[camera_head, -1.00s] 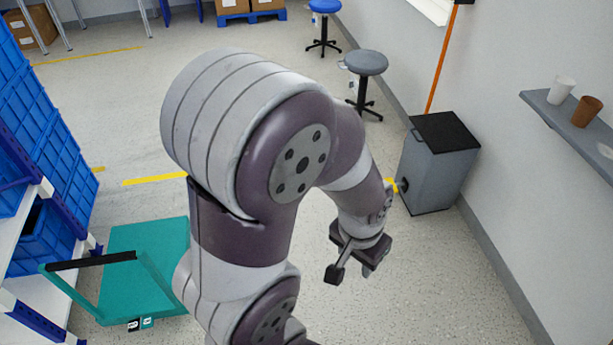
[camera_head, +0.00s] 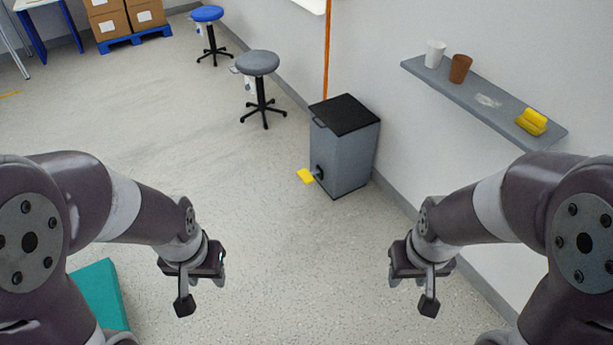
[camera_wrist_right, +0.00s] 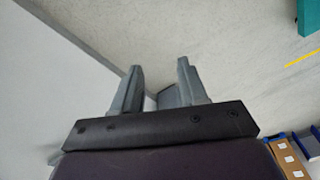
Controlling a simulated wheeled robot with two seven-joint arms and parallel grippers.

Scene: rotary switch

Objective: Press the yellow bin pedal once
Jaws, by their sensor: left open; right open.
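The grey bin (camera_head: 343,153) with a black lid (camera_head: 344,114) stands on the floor against the right wall, lid closed. Its yellow pedal (camera_head: 306,176) sticks out low on its left side, just above the floor. My left gripper (camera_head: 203,285) is open and empty, left of and nearer than the pedal. My right gripper (camera_head: 420,285) is open and empty, to the right of and nearer than the bin. In the right wrist view its two fingers (camera_wrist_right: 160,82) are spread, with a grey shape, perhaps the bin, partly hidden behind them.
A shelf (camera_head: 480,98) on the right wall holds a white cup (camera_head: 434,54), a brown cup (camera_head: 460,68) and a yellow item (camera_head: 532,121). A grey stool (camera_head: 258,65) and a blue stool (camera_head: 208,15) stand behind. A teal platform (camera_head: 99,294) is lower left. Floor before the bin is clear.

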